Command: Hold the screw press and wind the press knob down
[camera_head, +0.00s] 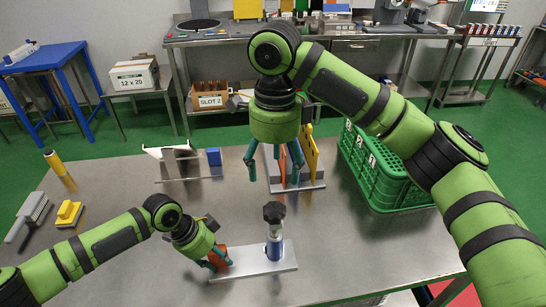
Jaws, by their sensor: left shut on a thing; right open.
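The screw press stands near the front middle of the steel table. It has a flat grey base plate (252,264), an upright blue and white post and a black press knob (274,211) on top. My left gripper (219,262) is shut on the orange-brown part (219,253) at the left end of the press base; its fingers partly hide that part. My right gripper (275,174) is open with its fingers pointing down. In the picture it is above the knob, apart from it and holding nothing.
A green crate (385,185) stands at the right. A stand with orange and yellow panels (311,155) is behind my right gripper. A white-grey holder (178,163) is at the back left. Brushes (30,215) and a yellow block (69,213) lie far left. The table between is clear.

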